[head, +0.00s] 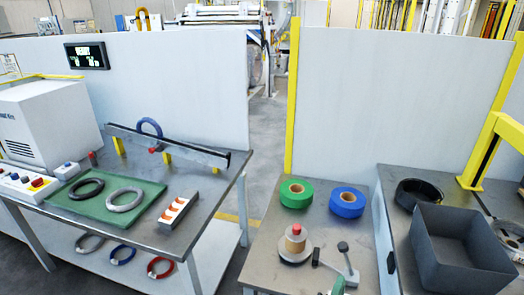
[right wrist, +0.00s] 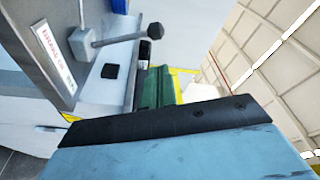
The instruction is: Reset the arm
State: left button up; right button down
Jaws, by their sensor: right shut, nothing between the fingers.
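My right gripper (head: 338,287) shows only as a green tip at the bottom edge of the head view. In the right wrist view its green fingers (right wrist: 152,88) are together with nothing between them, beyond the blue and black housing. My left gripper is not in view.
A tape spool with a red top (head: 296,241), a green roll (head: 296,194) and a blue roll (head: 347,202) occupy the middle table. A dark bin (head: 460,250) stands right. The left bench holds rings on a green mat (head: 75,209). A floor gap separates the tables.

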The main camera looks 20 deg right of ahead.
jog(key=s+a+f+n+g+y+b, duration=0.1)
jog(key=s+a+f+n+y, duration=0.35)
jog(key=f, duration=0.45)
jog(key=s+a+f+n+y+b, duration=0.1)
jog(key=s+a+f+n+y, duration=0.1)
jog(key=a+f+n+y, duration=0.4)
jog(key=s+a+f+n+g+y+b, duration=0.1)
jog(key=s+a+f+n+y, duration=0.15)
jog(key=f+n, duration=0.6)
jog(key=s+d+f+n+g, duration=0.1)
jog(key=s+f+n+g, duration=0.1)
jog(key=s+f, duration=0.3)
jog(key=s+d+f+n+g+b, duration=0.1)
jog(key=s+f+g, duration=0.3)
jog(key=s, duration=0.8)
jog(key=s+d+f+n+g+y+b, duration=0.1)
jog(key=s+d+f+n+g, duration=0.1)
jog(key=s+f, duration=0.5)
jog(key=shift+s+n+g, duration=0.6)
jog(key=shift+s+g, duration=0.3)
jog(key=shift+s, duration=0.3)
